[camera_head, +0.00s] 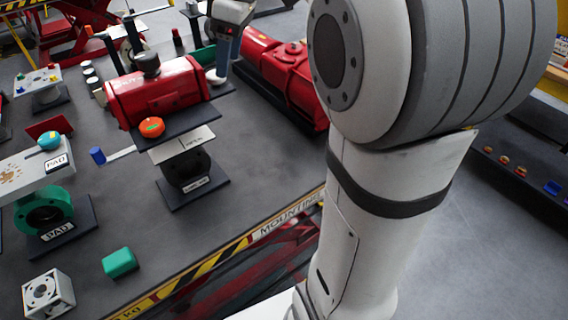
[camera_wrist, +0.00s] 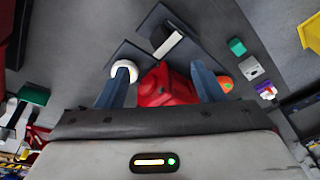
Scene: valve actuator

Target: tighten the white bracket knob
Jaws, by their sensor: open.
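The white knob (camera_wrist: 124,65) is a round white disc at the end of a dark bracket plate (camera_wrist: 133,53) in the wrist view. In the head view the white knob (camera_head: 214,79) shows just beyond the red actuator body (camera_head: 160,92), partly hidden. My gripper (camera_wrist: 162,76) is open, its two blue-grey fingers spread wide. The left finger overlaps the white knob in the wrist view; whether it touches, I cannot tell. The red body (camera_wrist: 168,88) shows between the fingers. In the head view my gripper (camera_head: 221,68) points down at the white knob.
An orange knob (camera_head: 151,127) sits on the actuator's near plate; it also shows beside the right finger in the wrist view (camera_wrist: 226,84). A second red actuator (camera_head: 285,65) lies close to the right. A green block (camera_head: 120,263) rests on the grey table, with clear space around it.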

